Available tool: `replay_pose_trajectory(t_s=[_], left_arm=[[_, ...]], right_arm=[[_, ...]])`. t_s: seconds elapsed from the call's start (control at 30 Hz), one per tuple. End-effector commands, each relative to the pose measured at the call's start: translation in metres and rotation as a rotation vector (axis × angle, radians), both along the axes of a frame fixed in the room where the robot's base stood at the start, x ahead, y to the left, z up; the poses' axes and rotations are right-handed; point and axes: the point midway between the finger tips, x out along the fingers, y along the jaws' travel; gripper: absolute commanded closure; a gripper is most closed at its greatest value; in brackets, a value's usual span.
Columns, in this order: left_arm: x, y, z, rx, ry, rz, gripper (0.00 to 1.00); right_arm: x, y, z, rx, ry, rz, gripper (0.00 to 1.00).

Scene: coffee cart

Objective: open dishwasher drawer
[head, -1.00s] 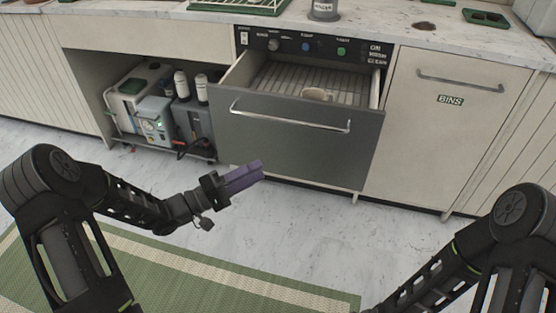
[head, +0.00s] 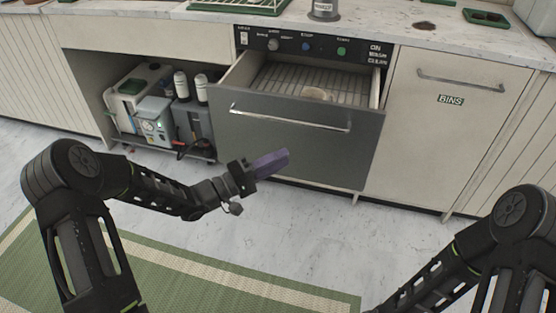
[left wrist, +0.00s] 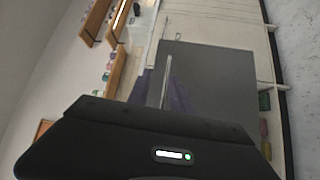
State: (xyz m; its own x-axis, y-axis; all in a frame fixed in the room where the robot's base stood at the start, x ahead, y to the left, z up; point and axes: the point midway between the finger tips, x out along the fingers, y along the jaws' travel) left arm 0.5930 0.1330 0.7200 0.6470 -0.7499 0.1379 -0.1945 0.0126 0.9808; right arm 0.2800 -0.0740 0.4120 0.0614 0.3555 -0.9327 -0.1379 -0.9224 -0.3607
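The dishwasher drawer (head: 297,148) is a grey front under a black control panel, pulled partly out. A silver bar handle (head: 290,119) runs across the top of the front. My left gripper (head: 271,163), with purple fingers, is in front of the drawer face, below the handle and apart from it as far as I can see. Its fingers look close together; the gap is not clear. The left wrist view shows the grey drawer front (left wrist: 215,85) and the handle (left wrist: 167,80). My right gripper is out of view.
A cupboard door labelled BINS (head: 440,110) is right of the drawer. An open shelf with machines and bottles (head: 157,115) is on the left. The marble counter (head: 400,25) lies above. A green mat (head: 210,275) lies on the floor, which is otherwise clear.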

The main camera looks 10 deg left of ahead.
Motion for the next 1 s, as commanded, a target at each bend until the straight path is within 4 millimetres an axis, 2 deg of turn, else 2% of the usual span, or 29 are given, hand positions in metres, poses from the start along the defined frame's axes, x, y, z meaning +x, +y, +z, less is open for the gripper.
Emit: replay_pose_trajectory(t_s=[0.03, 0.3, 1.0], left_arm=[[-0.0001, 0.0001, 0.0, 0.0, 0.0, 0.0, 0.79], [-0.0001, 0.0001, 0.0, 0.0, 0.0, 0.0, 1.0], [-0.0002, 0.0002, 0.0, 0.0, 0.0, 0.0, 1.0]], right_arm=[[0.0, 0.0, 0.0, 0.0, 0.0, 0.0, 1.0], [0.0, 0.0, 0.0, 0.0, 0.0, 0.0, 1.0], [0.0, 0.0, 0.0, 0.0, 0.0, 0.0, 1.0]])
